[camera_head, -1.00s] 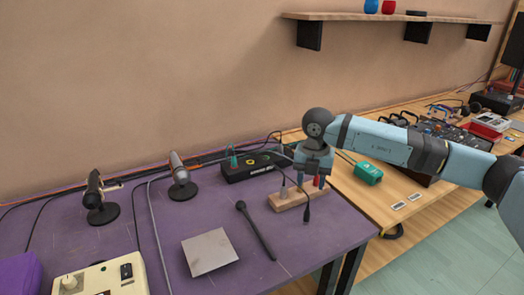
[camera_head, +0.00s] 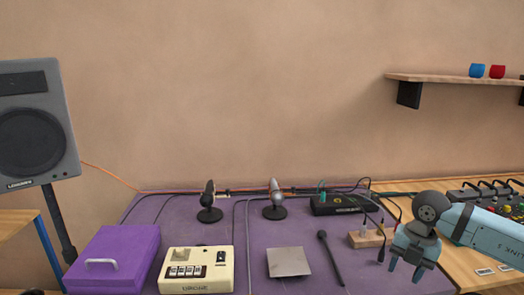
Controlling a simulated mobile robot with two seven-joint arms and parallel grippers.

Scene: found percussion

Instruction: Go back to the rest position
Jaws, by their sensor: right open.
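My right gripper (camera_head: 406,272) is at the lower right in the head view, pointing down with its two fingers apart and nothing between them. It is over the right end of the purple table (camera_head: 210,287). A wooden block (camera_head: 357,241) with a plug or connector on it stands just left of the gripper, partly hidden by it. A dark cable end (camera_head: 381,254) hangs in front of the block. My left gripper is not in view.
On the purple table are a purple box (camera_head: 117,255), a cream device (camera_head: 196,272), two microphones (camera_head: 209,198) (camera_head: 275,196), a grey plate (camera_head: 288,262), a black stick-like microphone (camera_head: 330,258) and a black box (camera_head: 340,205). A speaker (camera_head: 38,125) stands left. A shelf (camera_head: 450,79) hangs upper right.

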